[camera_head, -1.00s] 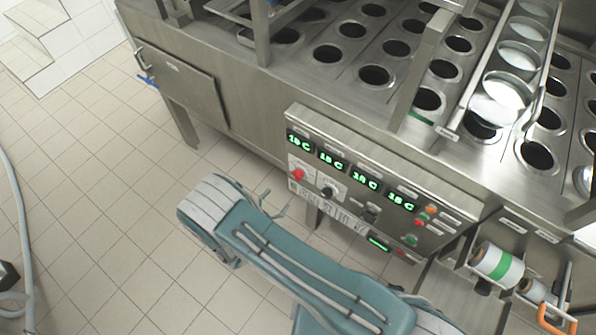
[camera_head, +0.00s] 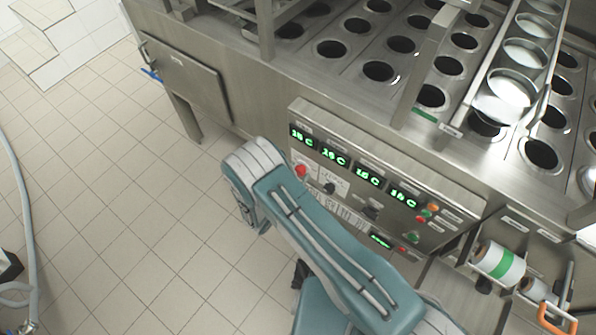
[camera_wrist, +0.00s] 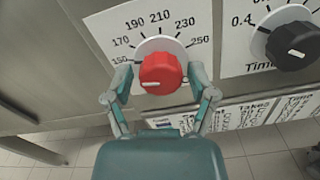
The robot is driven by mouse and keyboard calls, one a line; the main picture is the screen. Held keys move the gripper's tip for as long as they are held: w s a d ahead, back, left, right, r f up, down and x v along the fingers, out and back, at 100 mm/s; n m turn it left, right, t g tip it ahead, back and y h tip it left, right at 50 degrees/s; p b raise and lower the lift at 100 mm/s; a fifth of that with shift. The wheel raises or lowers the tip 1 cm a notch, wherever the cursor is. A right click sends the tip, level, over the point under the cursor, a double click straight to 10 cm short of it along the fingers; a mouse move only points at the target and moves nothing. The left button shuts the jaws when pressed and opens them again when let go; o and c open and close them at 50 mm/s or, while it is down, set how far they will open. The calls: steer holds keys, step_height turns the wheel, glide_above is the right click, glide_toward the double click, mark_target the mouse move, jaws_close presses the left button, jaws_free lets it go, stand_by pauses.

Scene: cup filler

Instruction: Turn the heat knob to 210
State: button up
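The red heat knob (camera_wrist: 160,73) is in the middle of the wrist view, on a white dial plate (camera_wrist: 125,20) marked from 150 to 250. Its white pointer line lies at the left of its face, nearly level, toward the 150 side. The 210 mark is above the knob. My gripper (camera_wrist: 159,74) is open, with one finger on each side of the knob and a small gap appearing at both sides.
A black time knob (camera_wrist: 292,45) on its own dial is close to the right. The control panel (camera_head: 400,165) has green displays above the knobs and small buttons at right. Filler cup holes (camera_head: 378,71) lie behind. Tiled floor (camera_head: 110,220) is open at left.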

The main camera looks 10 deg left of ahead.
steer(key=c, duration=0.6)
steer(key=shift+m, duration=0.4)
steer(key=m, duration=0.3)
steer(key=shift+m, duration=0.4)
steer(key=m, duration=0.9)
steer(key=shift+d, duration=0.1)
steer(key=m, duration=0.4)
steer(key=shift+d+f, duration=0.1)
steer(key=shift+f, duration=0.05)
steer(key=shift+s, duration=0.1)
